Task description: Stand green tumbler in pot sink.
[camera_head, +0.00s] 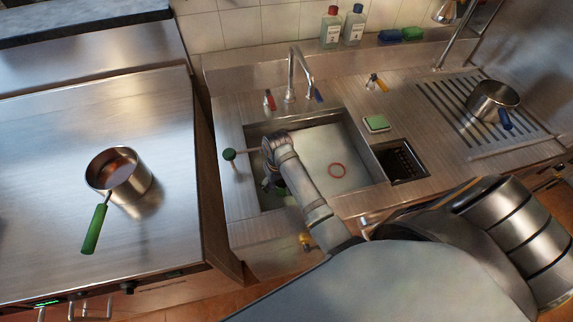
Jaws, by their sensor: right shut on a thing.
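The pot sink (345,145) is a steel basin in the counter, with a red ring on its floor. My right arm reaches into its left part from the lower right. My right gripper (270,187) is low at the basin's left side, shut on a green thing, taken to be the green tumbler (279,183). Only a little green shows beside the fingers; the wrist hides the rest. I cannot tell whether the tumbler is upright or touches the basin floor. My left gripper is not in view.
A tap (292,72) stands behind the basin. A green knob (229,154) on a rod is at its left rim. A green sponge (376,123) and a dark grated well (399,161) lie right. A green-handled pan (122,172) stands on the left counter.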

